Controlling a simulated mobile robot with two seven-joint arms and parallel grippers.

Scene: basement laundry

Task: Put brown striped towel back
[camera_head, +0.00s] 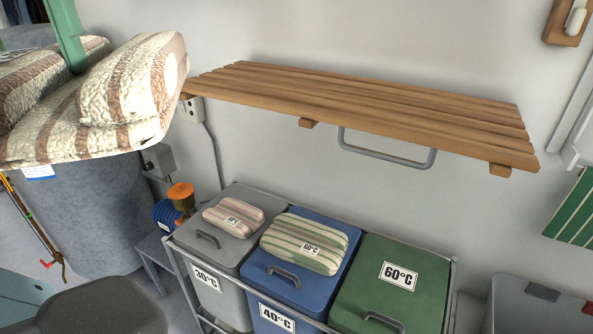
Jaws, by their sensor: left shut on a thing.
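The brown striped towel (135,95) is a thick folded cream bundle with brown bands, large at the upper left of the head view. My left gripper (72,55) shows as a green finger pressed into the towel's fold; it is shut on the towel and holds it up in the air. The other finger is hidden. The towel's right end overlaps the left end of the wooden slatted wall shelf (360,105) in the picture; I cannot tell whether they touch. The shelf's visible top is bare. My right gripper is not in view.
Below the shelf stand lidded bins: grey 30°C (222,236), blue 40°C (272,270) and green 60°C (400,275). A pink striped bundle (235,217) and a green striped one (300,245) lie on lids. A grey rail (385,155) hangs under the shelf.

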